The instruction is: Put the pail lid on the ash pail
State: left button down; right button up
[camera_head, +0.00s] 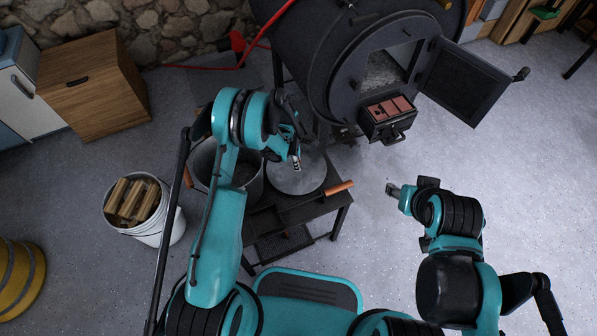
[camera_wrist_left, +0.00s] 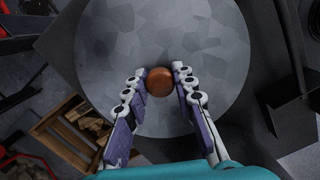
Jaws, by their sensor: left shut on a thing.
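The pail lid is a round grey metal disc (camera_head: 290,182) with a brown knob, at the right end of the dark low table. It fills much of the left wrist view (camera_wrist_left: 205,30). My left gripper (camera_head: 296,163) is over the lid and shut on its knob (camera_wrist_left: 159,82), one finger on each side. Whether the lid touches the table is unclear. The ash pail (camera_head: 204,160) is a grey metal pail just left of the lid, open at the top and partly hidden by my left arm. My right gripper (camera_head: 393,189) is apart, over the floor at right; its opening is unclear.
The black barrel stove (camera_head: 335,45) stands behind, its door (camera_head: 465,85) open to the right. A tool with an orange handle (camera_head: 338,187) lies at the table's front. A white bucket of firewood (camera_head: 155,230) stands at left. Floor at right is clear.

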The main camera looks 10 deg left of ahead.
pick_arm(q)
jog(key=shift+r, duration=0.1)
jog(key=shift+r+p, duration=1.2)
jog(key=shift+r, duration=1.25)
